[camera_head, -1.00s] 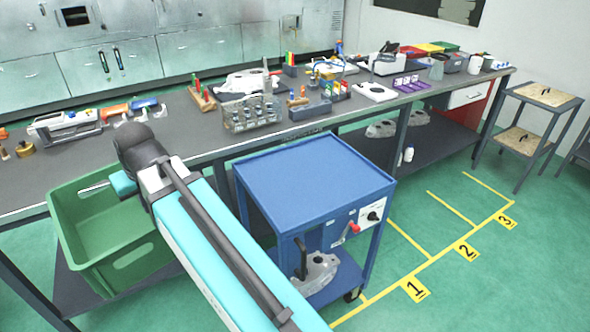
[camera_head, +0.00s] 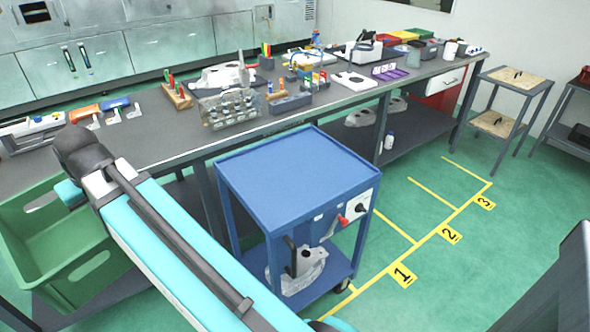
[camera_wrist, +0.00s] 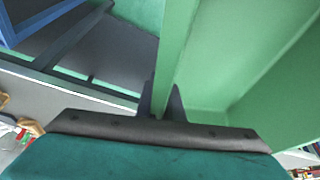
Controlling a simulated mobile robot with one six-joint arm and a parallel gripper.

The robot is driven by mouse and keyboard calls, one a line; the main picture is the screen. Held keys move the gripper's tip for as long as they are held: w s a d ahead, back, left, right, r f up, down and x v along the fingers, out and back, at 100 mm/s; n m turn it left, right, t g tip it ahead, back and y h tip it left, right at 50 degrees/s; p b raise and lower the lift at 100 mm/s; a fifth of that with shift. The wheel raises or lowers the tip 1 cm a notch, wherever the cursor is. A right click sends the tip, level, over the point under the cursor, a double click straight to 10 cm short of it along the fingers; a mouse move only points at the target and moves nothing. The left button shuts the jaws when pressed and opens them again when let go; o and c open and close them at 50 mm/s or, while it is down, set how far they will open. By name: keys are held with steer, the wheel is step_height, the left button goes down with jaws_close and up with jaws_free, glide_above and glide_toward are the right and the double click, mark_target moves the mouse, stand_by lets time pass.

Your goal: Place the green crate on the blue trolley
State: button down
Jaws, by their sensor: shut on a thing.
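The green crate (camera_head: 62,244) is at the left of the head view, in front of the long workbench, and looks empty. In the wrist view my gripper (camera_wrist: 160,100) is shut on the crate's wall (camera_wrist: 176,45), one finger on each side of it. In the head view my arm hides the gripper and part of the crate. The blue trolley (camera_head: 290,178) stands to the right of the crate, and its top is bare. A corner of blue metal, probably the trolley, shows at the upper left of the wrist view (camera_wrist: 40,18).
The workbench (camera_head: 170,138) runs behind the trolley, loaded with tools and castings. A grey casting (camera_head: 298,272) sits on the trolley's lower shelf. Yellow floor bays marked 1, 2 and 3 (camera_head: 448,234) lie clear at right. A small stand (camera_head: 505,110) is beyond them.

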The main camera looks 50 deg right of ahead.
steer(key=s+d+f+m+p, duration=0.1)
steer(key=s+d+p, duration=0.2)
steer(key=d, duration=1)
steer(key=s+d+m+p, duration=0.1)
steer(key=s+d+p, duration=0.15)
steer(key=d, duration=1.05)
steer(key=s+d+f+m+h+p, duration=0.1)
steer(key=s+d+p, duration=0.3)
steer(key=s+d, duration=1.5)
steer(key=d+f, duration=0.1)
steer(key=d, duration=0.1)
steer(key=shift+s+d+m+p, duration=0.2)
steer(key=shift+d+m+p, duration=0.1)
steer(key=shift+d, duration=0.05)
steer(key=w+d+p, duration=0.1)
steer(key=w+d, duration=0.1)
steer(key=d, duration=0.3)
steer(key=w+d+f+p, duration=0.1)
steer(key=w+d+p, duration=0.1)
steer(key=d, duration=0.3)
steer(key=w+d+p, duration=0.1)
steer(key=w+d, duration=0.1)
steer(key=d, duration=0.2)
steer(key=shift+w+d+f, duration=0.15)
steer(key=shift+d+f, duration=0.1)
steer(key=shift+d, duration=0.15)
steer(key=shift+f+p, duration=0.1)
steer(key=shift+p, duration=0.2)
